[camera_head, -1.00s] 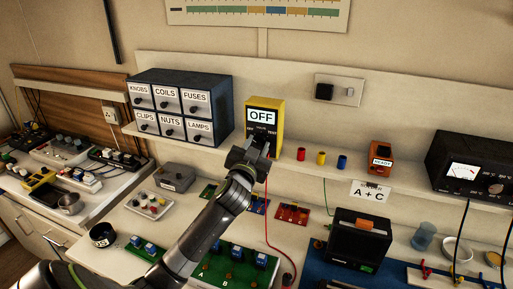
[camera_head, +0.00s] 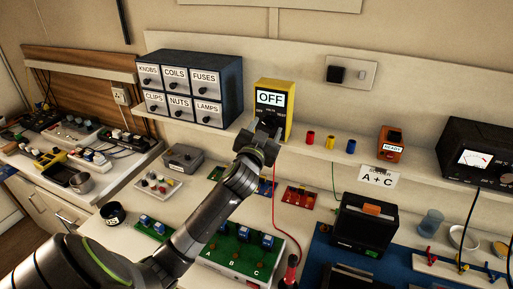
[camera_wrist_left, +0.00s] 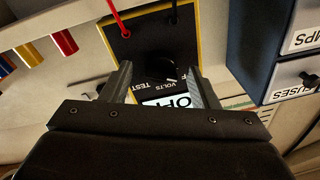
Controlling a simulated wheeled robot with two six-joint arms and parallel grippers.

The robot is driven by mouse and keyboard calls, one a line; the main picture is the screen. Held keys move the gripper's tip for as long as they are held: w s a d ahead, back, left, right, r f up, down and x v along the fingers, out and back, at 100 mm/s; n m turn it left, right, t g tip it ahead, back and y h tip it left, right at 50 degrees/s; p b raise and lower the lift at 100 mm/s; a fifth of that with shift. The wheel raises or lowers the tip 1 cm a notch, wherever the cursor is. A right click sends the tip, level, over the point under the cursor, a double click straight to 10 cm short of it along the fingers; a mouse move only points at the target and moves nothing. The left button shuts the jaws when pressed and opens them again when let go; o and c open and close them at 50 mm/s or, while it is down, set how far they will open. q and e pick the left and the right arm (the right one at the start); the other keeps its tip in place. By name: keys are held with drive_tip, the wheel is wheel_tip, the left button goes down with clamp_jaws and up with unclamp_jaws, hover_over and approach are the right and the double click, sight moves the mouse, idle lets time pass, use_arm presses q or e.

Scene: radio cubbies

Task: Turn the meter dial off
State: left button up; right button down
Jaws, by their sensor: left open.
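The yellow meter (camera_head: 289,97) stands upright on the shelf, and its display (camera_head: 270,98) reads OFF. My left gripper (camera_head: 266,130) is in front of the meter's lower face and partly hides it. In the left wrist view the meter is upside down, with its black dial (camera_wrist_left: 172,68) between the open fingers of my left gripper (camera_wrist_left: 160,82). The fingers stand on either side of the dial; I cannot tell whether they touch it. Red and black leads plug into the meter. My right gripper is not in view.
A labelled drawer cabinet (camera_head: 193,88) stands left of the meter. Red, yellow and blue posts (camera_head: 331,142) and an orange device (camera_head: 391,139) are to its right. A green board (camera_head: 240,254) and a black case (camera_head: 362,224) lie below. A red lead hangs below the meter.

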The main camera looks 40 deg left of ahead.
use_arm(q)
drive_tip(key=b+v, duration=0.3)
drive_tip(key=v, duration=1.4)
